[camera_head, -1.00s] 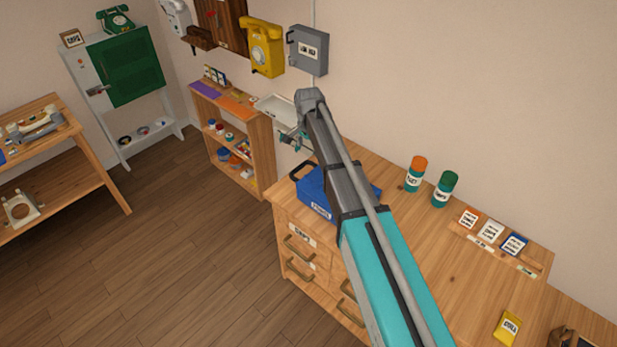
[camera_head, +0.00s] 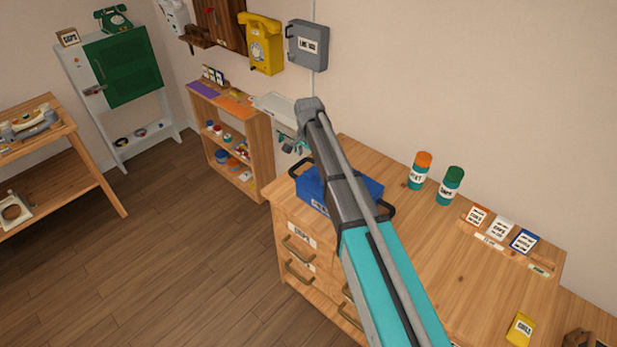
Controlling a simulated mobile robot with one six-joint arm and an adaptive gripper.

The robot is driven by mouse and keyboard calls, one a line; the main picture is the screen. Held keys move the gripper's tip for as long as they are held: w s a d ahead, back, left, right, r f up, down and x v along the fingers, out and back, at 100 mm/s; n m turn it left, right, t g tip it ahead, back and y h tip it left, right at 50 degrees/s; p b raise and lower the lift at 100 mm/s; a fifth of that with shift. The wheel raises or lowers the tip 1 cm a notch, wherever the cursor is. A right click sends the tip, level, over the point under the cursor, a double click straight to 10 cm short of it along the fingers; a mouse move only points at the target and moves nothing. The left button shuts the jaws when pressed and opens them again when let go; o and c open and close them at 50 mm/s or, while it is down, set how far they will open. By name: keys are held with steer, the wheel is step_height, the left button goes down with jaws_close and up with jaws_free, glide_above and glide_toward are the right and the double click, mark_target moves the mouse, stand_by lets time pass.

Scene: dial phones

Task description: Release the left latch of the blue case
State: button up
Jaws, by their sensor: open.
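The blue case (camera_head: 312,189) sits on the left end of the wooden drawer cabinet, with a dark handle at each end and a white label on its front. My arm crosses in front of it and hides its middle, and I cannot make out its latches. My gripper (camera_head: 290,146) is small in this view, beyond the case's far left side and apparently above it. It is open and looks empty. I cannot tell its exact distance from the case.
An orange-capped jar (camera_head: 420,171) and a green-capped jar (camera_head: 450,186) stand right of the case. Labelled cards (camera_head: 500,228) sit in a wooden holder farther right. A low shelf (camera_head: 262,155) stands behind, and a yellow phone (camera_head: 260,45) hangs on the wall.

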mark_target(309, 173)
steer(key=shift+f+b, duration=3.1)
steer(key=shift+f, duration=0.3)
steer(key=c, duration=1.2)
